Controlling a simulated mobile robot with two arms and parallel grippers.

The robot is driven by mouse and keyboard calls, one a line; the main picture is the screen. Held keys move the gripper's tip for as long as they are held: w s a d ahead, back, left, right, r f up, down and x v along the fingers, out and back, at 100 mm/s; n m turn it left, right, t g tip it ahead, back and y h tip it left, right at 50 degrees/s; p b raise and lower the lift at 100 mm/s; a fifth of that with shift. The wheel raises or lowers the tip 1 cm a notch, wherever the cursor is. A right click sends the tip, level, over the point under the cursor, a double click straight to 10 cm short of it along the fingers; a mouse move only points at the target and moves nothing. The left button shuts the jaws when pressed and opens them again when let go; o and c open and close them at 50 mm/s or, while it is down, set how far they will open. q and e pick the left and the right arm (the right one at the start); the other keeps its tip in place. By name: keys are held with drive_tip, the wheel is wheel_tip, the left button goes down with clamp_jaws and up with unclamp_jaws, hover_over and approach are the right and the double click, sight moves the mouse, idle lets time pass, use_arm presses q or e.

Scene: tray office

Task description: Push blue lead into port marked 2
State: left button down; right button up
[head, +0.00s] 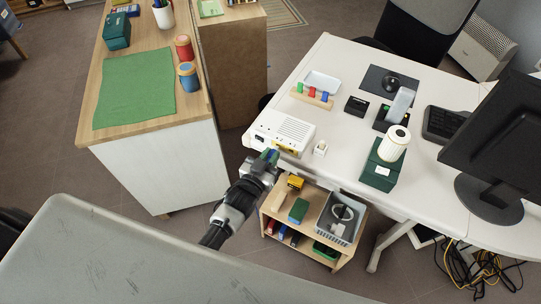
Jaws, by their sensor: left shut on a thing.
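A white box (287,126) with vent slots on top stands at the left edge of the white desk. Its near side carries a yellow strip and dark openings; any port numbers are too small to read. My left gripper (270,156) is at that near side, by the desk edge, and is shut on a small blue thing that looks like the blue lead (266,153). A bit of green shows beside it. The fingers hide most of the lead and part of the box front. I cannot tell whether the lead touches a port. My right gripper is out of view.
A wooden rack (311,98) with green, blue and red pieces, a white tray (322,82) and a dark green box (380,172) stand on the desk. A low shelf (328,255) with a grey basket (340,219) is below the desk edge. A wooden-topped counter (155,45) is at left.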

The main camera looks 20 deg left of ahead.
use_arm(q)
drive_tip(key=shift+w+d, duration=0.2)
drive_tip(key=shift+w, duration=0.75)
idle(3.7)
drive_tip(key=c, duration=1)
unclamp_jaws()
drive_tip(key=s+a, duration=0.2)
drive_tip(key=s, duration=0.9)
drive_tip(key=s+a+f+g+y, duration=0.1)
drive_tip(key=s+f+g, duration=0.5)
drive_tip(key=f, duration=0.6)
drive_tip(key=s+a+f+g+y, duration=0.1)
drive_tip(key=s+a+f+g, duration=0.15)
drive_tip(key=s+f, duration=0.75)
drive_tip(key=s+a+f+g, duration=0.1)
drive_tip(key=s+f+g, duration=0.1)
drive_tip(key=s+f, duration=0.2)
drive_tip(key=s+a+f+g+y, duration=0.1)
drive_tip(key=s+f+g, duration=0.2)
drive_tip(key=s, duration=0.5)
drive_tip(key=s+a+f+g+p, duration=0.1)
drive_tip(key=s+f+g, duration=0.2)
drive_tip(key=s+f, duration=0.2)
drive_tip(key=shift+s+a+f, duration=0.1)
drive_tip(key=shift+s+a, duration=0.05)
drive_tip(key=shift+s, duration=0.3)
drive_tip(key=shift+s+a+f, duration=0.1)
drive_tip(key=shift+s+a, duration=0.05)
drive_tip(key=shift+s, duration=0.3)
